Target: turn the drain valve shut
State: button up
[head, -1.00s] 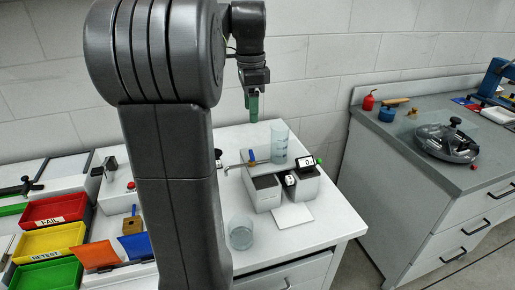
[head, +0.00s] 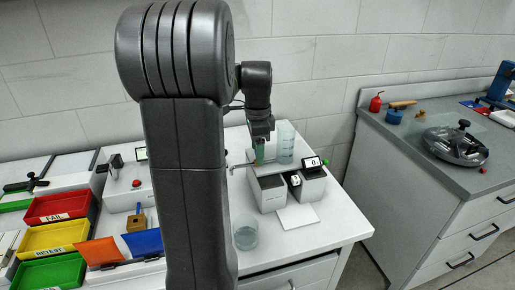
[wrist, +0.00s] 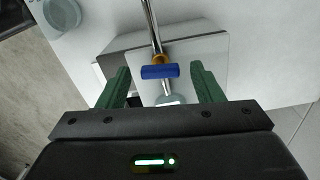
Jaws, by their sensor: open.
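The drain valve shows in the wrist view as a blue handle (wrist: 160,71) on a brass body (wrist: 161,59), set on a thin metal pipe (wrist: 151,25). The handle lies crosswise to the pipe in that picture. My gripper (wrist: 160,67) is open, its green fingers one on each side of the handle in the picture, with visible gaps. I cannot tell whether the fingers are level with the handle. In the head view my gripper (head: 259,155) is low over the grey twin-block unit, and the valve is hidden around it.
A clear graduated cylinder (head: 285,143) stands close to the right of my gripper. A small display (head: 312,163) sits on the twin-block unit (head: 268,194). A glass beaker (head: 245,235) stands on the white bench in front. Coloured trays (head: 60,207) lie to the left.

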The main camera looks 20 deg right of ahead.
jog(key=shift+c, duration=0.2)
jog(key=c, duration=1)
jog(key=shift+o, duration=0.2)
jog(key=shift+n+p, duration=0.5)
jog(key=shift+n, duration=0.3)
jog(key=o, duration=1)
notch_tip(320, 180, up, 14)
jog(key=shift+p, duration=0.45)
jog(key=shift+f, duration=0.1)
